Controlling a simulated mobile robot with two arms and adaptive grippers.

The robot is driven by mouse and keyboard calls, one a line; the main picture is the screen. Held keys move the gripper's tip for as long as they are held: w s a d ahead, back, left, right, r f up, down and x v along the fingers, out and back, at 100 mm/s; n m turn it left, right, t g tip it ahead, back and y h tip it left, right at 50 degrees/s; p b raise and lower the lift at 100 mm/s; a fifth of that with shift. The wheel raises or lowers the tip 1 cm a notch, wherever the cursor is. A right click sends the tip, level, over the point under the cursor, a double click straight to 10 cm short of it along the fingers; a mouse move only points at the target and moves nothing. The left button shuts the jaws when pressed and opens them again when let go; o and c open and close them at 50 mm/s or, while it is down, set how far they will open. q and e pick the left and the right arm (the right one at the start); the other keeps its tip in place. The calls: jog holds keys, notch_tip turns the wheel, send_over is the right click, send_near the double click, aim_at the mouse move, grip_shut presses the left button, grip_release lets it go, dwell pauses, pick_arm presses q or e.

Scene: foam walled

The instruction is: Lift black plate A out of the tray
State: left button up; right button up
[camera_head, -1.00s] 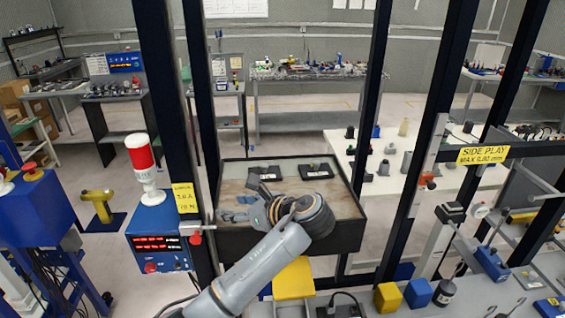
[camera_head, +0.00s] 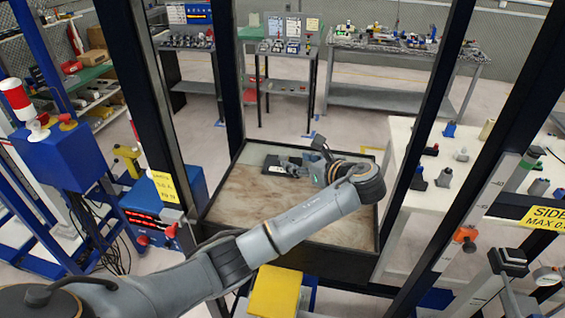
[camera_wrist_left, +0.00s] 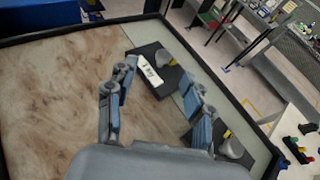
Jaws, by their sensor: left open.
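The tray (camera_head: 232,205) is a dark-walled box with a brown marbled floor. In the left wrist view its rim (camera_wrist_left: 62,32) runs along the far side. A black plate with a white label and a grey knob (camera_wrist_left: 148,80) lies flat on the tray floor. It also shows in the head view (camera_head: 271,161). A second black plate (camera_wrist_left: 236,158) lies to its right, partly hidden by my finger. I cannot read which is A. My left gripper (camera_wrist_left: 158,78) is open, its fingers either side of the labelled plate in the picture; contact is unclear. It also shows in the head view (camera_head: 305,170).
Dark upright posts (camera_head: 228,75) stand around the tray. A blue box with a red display (camera_head: 160,215) is to its left, and a yellow block (camera_head: 274,291) is in front. A white table (camera_head: 425,180) with small parts stands to the right. The tray's left floor is bare.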

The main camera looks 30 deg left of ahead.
aim_at(283, 156)
pick_arm(q)
jog(key=shift+w+a+f, duration=0.5)
jog(key=shift+w+a, duration=0.05)
jog(key=shift+w, duration=0.25)
jog(key=shift+w+a+f+p, duration=0.15)
jog(key=shift+w+a+p, duration=0.2)
jog(key=shift+a+p, duration=0.3)
jog(key=shift+p+x, duration=0.75)
jog(key=shift+x, duration=0.45)
jog(key=shift+w+a+f, duration=0.3)
jog(key=shift+a+f, duration=0.25)
jog(key=shift+a, duration=0.1)
jog(key=shift+d, duration=0.1)
jog(key=shift+c, duration=0.6)
jog(key=shift+r, duration=0.1)
jog(key=c, duration=0.4)
grip_shut()
pick_arm(e)
jog(key=shift+t, duration=0.3)
jog(key=w+r, duration=0.1)
jog(key=w+d+r, duration=0.1)
jog(key=w+r, duration=0.1)
jog(key=shift+w+r, duration=0.2)
jog(key=shift+w, duration=0.05)
